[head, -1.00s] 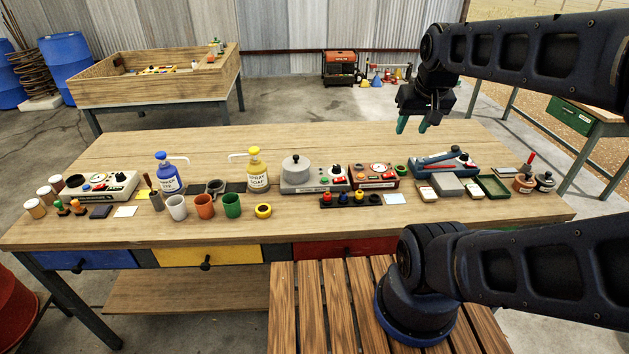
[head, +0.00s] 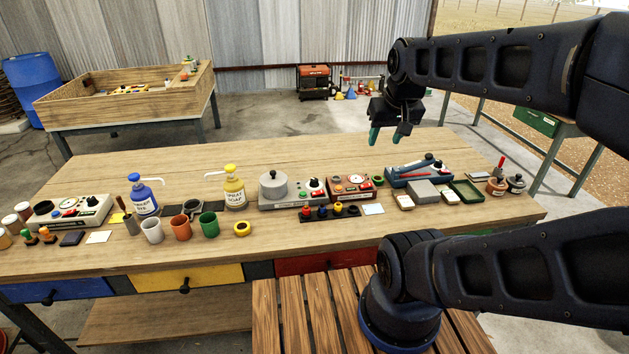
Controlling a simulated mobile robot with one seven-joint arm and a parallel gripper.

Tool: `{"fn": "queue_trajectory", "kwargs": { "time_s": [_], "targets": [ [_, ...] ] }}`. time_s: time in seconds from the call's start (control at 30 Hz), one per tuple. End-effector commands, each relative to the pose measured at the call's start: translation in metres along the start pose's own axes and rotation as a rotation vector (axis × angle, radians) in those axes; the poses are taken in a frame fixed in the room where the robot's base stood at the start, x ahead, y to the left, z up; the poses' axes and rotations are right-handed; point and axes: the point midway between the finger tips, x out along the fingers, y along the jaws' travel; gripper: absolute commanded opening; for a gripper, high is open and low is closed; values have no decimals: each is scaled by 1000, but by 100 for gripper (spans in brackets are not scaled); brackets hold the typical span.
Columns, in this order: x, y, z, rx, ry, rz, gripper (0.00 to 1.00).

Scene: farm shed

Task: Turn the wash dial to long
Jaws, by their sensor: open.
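A pale machine (head: 290,200) with a grey lidded drum (head: 272,184) stands at the middle of the long workbench. It has a black knob (head: 316,184) on its right part. Another pale machine (head: 68,214) with a black knob (head: 92,200) stands at the left end. The lettering is too small to read, so I cannot tell which knob is the wash dial or where it points. My gripper (head: 388,136) is open and empty, with its teal fingertips pointing down above the bench's rear part, to the right of the drum machine and apart from everything.
A red machine (head: 351,188) sits right beside the drum machine, with a blue lever press (head: 420,172) further right. The bench's rear strip (head: 230,160) is clear.

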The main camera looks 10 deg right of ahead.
Motion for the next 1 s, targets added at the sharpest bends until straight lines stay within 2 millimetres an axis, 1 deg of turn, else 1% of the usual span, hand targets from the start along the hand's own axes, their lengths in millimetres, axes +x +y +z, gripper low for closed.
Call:
{"fn": "queue_trajectory", "kwargs": {
  "time_s": [0.17, 0.27, 0.47, 0.77, 1.0],
  "targets": [
    [4, -2, -8, -39, -14, 10, 54],
    [12, -6, -22, -108, -38, 23, 54],
    [35, -16, -56, -294, -99, 45, 54],
    [82, -35, -103, -581, -188, 37, 54],
    [128, -54, -134, -808, -252, -6, 54]
  ]
}}
